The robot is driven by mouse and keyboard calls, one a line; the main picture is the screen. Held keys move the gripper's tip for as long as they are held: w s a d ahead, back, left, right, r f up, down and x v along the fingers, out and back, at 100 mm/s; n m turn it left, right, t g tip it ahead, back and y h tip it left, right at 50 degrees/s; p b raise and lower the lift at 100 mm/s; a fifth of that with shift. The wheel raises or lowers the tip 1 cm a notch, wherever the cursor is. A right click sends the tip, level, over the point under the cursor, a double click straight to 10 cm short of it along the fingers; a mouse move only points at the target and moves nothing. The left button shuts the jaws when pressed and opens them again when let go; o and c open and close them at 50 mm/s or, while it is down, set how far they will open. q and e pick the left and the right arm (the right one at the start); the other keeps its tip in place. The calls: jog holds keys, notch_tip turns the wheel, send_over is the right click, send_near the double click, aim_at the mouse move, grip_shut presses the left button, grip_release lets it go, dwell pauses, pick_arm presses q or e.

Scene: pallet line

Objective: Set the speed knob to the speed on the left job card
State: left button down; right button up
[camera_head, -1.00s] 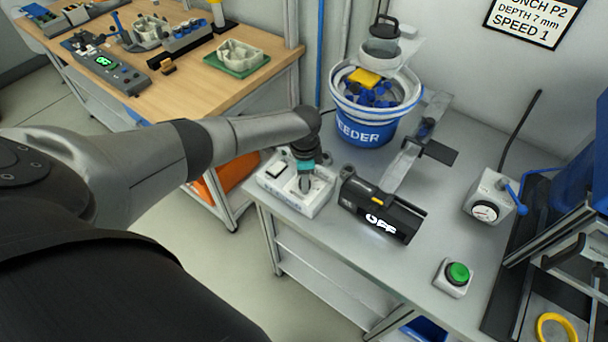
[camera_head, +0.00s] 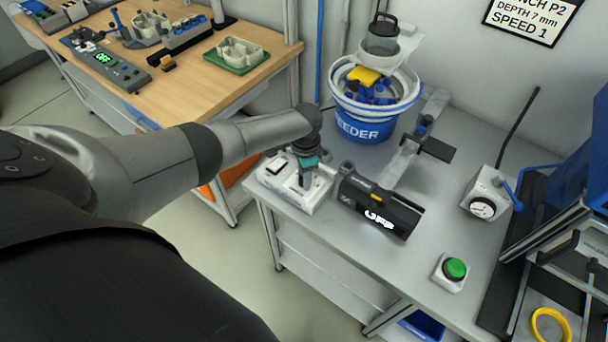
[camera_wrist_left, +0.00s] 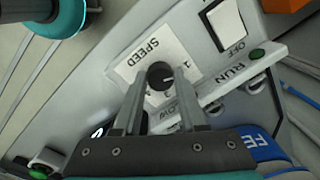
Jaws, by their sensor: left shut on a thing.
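The speed knob (camera_wrist_left: 160,75) is a small black dial on a white plate marked SPEED, with a 1 at its right. A pale mark on it points roughly right, toward the 1 side; the exact setting is hard to read. My left gripper (camera_wrist_left: 157,80) is shut on it, one finger on each side. In the head view my left gripper (camera_head: 306,182) points down onto the white control box (camera_head: 310,203), hiding the knob. A job card (camera_head: 535,18) on the wall, cut off at the top, reads DEPTH 7 mm and SPEED 1. My right gripper is out of view.
The box has a white RUN/OFF switch (camera_wrist_left: 226,22). Beside it stand a black unit (camera_head: 380,208) with a lit display and the blue feeder bowl (camera_head: 362,126). A green button (camera_head: 455,269) and a dial gauge box (camera_head: 484,205) are further right.

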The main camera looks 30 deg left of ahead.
pick_arm(q)
jog(key=shift+c, duration=2.3)
grip_release()
jog(key=shift+r, duration=0.15)
jog(key=shift+r, duration=0.25)
notch_tip(320, 180, up, 14)
jog(key=p, duration=0.2)
jog(key=shift+s+d+r+p, duration=0.25)
jog(key=shift+d+p, duration=0.05)
